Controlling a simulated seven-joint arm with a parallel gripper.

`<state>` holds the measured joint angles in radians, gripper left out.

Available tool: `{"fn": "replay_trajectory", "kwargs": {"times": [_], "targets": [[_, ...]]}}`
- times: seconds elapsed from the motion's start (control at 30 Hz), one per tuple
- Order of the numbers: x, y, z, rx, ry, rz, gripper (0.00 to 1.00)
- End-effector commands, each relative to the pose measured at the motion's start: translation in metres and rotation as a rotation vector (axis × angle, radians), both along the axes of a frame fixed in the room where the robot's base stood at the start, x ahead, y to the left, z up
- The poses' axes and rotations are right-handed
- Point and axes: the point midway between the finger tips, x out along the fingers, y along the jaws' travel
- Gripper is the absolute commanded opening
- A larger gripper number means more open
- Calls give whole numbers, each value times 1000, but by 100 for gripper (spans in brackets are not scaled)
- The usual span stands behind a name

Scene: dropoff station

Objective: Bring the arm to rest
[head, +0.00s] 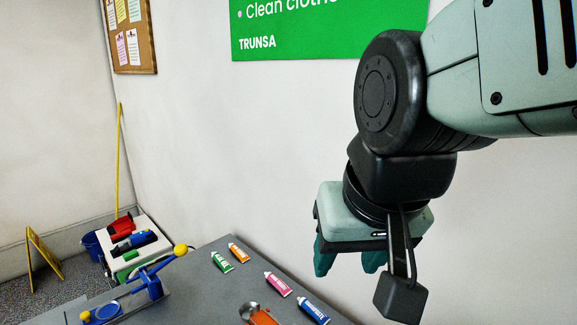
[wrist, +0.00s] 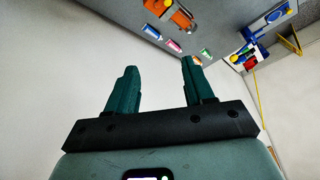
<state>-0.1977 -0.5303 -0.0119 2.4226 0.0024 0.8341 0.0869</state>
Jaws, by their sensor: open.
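My gripper (head: 350,261) hangs at the right in the head view, above and beyond the right part of the grey table (head: 200,280). Its two dark green fingers point down and stand apart. In the wrist view my gripper (wrist: 158,82) shows both fingers spread, with only the pale wall and floor area between them. It is empty and touches nothing that I can see. The upper arm links fill the top right of the head view.
Several tubes lie on the table, among them a green (head: 222,262), a pink (head: 278,284) and a blue one (head: 313,311). An orange tool (head: 260,315) and a blue device with a yellow knob (head: 150,280) are nearby. A yellow floor sign (head: 42,255) stands left.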

Motion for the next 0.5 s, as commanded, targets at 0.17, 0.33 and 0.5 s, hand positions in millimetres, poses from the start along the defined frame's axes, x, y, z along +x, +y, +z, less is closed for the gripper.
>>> {"fn": "replay_trajectory", "kwargs": {"times": [0.17,0.33,0.5], "targets": [[-32,-33,11,-33,-66,-56,52],[-43,-42,13,-49,-84,-72,52],[-44,-42,13,-50,-83,-72,52]]}}
